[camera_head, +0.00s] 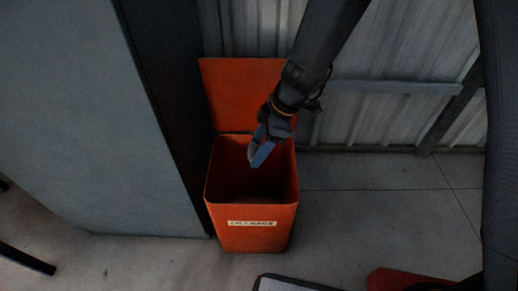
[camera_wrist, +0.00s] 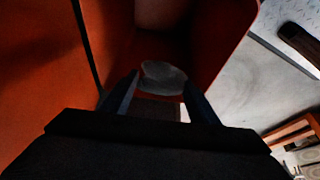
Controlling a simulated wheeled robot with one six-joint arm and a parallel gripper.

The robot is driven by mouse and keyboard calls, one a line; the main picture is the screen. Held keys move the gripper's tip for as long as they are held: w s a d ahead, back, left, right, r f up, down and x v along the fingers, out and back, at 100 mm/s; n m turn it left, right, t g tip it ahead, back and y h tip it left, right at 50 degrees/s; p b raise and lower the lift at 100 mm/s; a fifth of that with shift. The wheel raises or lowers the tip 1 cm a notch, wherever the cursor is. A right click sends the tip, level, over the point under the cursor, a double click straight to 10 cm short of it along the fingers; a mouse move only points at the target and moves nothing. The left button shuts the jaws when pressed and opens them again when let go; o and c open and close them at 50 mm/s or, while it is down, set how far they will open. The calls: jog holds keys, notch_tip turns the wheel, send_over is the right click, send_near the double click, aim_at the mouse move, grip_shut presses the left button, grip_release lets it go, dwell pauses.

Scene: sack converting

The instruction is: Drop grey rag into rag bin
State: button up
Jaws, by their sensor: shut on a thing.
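The rag bin (camera_head: 248,240) is an orange, square, open-topped bin with a label on its front. Its lid (camera_head: 238,95) stands raised at the back. My gripper (camera_head: 258,155) points down over the bin's mouth, with its blue fingers shut on the grey rag (camera_head: 252,150). Only a small part of the rag shows there. In the wrist view the grey rag (camera_wrist: 163,76) shows as a pale lump between the fingertips, with the bin's orange wall (camera_wrist: 222,45) around and beyond it. The bin's bottom is dark, and I cannot tell what lies in it.
A tall grey cabinet (camera_head: 100,120) stands close to the bin's left. A corrugated metal wall (camera_head: 390,115) with a rail is behind. The concrete floor right of the bin (camera_head: 375,205) is clear. A dark flat thing with a pale edge (camera_head: 290,284) and a red thing (camera_head: 400,279) lie at the bottom.

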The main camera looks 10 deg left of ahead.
notch_tip(320, 180, down, 6)
jog(key=shift+r+b, duration=0.25)
jog(key=shift+b, duration=0.95)
jog(key=o, duration=1.1)
jog(key=shift+r, duration=0.1)
jog(key=p+v, duration=0.2)
jog(key=v, duration=0.5)
jog(key=shift+d+r, duration=0.15)
jog(key=shift+r, duration=0.15)
